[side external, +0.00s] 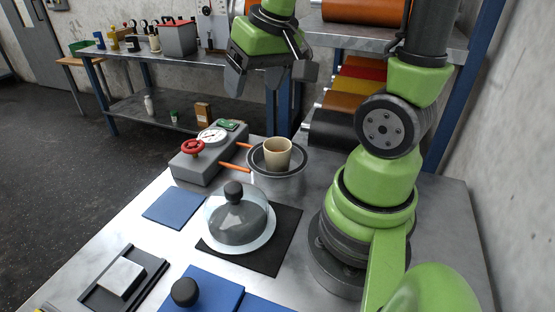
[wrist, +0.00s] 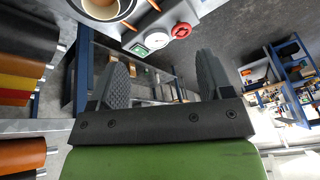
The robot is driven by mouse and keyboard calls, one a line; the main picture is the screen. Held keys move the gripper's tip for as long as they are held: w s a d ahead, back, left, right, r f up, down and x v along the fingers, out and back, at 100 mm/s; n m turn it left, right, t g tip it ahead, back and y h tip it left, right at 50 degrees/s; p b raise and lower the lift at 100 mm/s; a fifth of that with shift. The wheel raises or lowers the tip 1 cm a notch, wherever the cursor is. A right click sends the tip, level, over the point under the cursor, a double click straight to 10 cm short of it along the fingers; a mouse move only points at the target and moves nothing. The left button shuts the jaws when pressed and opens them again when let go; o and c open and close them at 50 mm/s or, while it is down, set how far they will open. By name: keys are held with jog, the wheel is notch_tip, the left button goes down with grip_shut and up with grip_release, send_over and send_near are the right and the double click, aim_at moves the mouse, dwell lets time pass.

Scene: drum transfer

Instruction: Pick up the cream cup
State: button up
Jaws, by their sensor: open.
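The cream cup (side external: 277,154) stands upright in a round dark-lined metal drum (side external: 290,181) on the metal table. In the wrist view the cup (wrist: 101,7) shows at the top edge, partly cut off, inside the drum's rim. My gripper (side external: 272,80) is open and empty, above the drum and apart from the cup. Its two fingers also show spread apart in the wrist view (wrist: 161,78).
A grey box with a red valve wheel (side external: 192,148) and a gauge stands left of the drum, with orange handles between. A glass dome (side external: 238,215) sits on a black mat (side external: 285,228) in front. Blue pads (side external: 174,207) and a dark tray (side external: 96,297) lie at the left.

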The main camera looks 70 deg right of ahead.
aim_at(277, 158)
jog(key=shift+d+f+m+g, duration=0.15)
jog(key=shift+d+f+g, duration=0.35)
jog(key=shift+d+f, duration=2)
jog(key=shift+d+f+m+g, duration=0.2)
jog(key=shift+d+f+g, duration=0.4)
jog(key=shift+f, duration=3.75)
jog(key=shift+d+f+m+g, duration=0.15)
jog(key=shift+d+f+g, duration=0.25)
jog(key=shift+d+f, duration=2.15)
jog(key=shift+a+f, duration=0.9)
jog(key=shift+a, duration=0.05)
jog(key=c, duration=0.8)
